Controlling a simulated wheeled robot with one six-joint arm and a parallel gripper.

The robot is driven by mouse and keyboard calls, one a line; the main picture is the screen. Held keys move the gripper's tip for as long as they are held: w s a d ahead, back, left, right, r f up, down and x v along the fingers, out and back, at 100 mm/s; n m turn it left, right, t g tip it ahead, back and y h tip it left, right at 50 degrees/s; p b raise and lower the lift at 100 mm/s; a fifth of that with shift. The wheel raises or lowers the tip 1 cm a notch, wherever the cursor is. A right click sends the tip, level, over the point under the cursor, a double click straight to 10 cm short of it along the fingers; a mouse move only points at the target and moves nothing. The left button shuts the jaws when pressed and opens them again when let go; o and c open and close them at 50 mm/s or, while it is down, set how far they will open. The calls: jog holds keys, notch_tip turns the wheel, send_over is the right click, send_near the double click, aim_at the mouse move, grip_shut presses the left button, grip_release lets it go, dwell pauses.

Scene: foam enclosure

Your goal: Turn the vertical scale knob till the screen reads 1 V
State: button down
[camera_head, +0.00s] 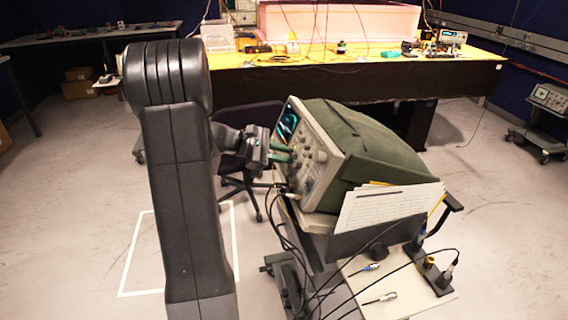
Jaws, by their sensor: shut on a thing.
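An oscilloscope (352,139) with a beige front and a dark green cover sits tilted on a cart in the middle of the camera_head view. Its lit screen (288,124) faces left and is seen at a steep angle, so its reading cannot be made out. My gripper (283,153) reaches from the left to the front panel (315,160), just below the screen. Its greenish fingers are shut on a small knob at the panel. The knob itself is mostly hidden by the fingers, and its label cannot be read. Other knobs show on the panel.
The cart's side shelf (362,292) holds probe leads and connectors. Black cables (285,222) hang below the panel. Papers (388,207) stand in a pocket at the cart's side. An office chair (240,180) stands behind my gripper. A yellow-topped bench (390,68) crosses the back.

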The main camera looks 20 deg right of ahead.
jog(key=shift+m+b, duration=0.85)
jog(key=shift+m, duration=0.05)
jog(key=c, duration=1.6)
grip_release()
jog(key=shift+o, duration=0.2)
jog(key=v, duration=1.4)
jog(key=shift+d, duration=0.15)
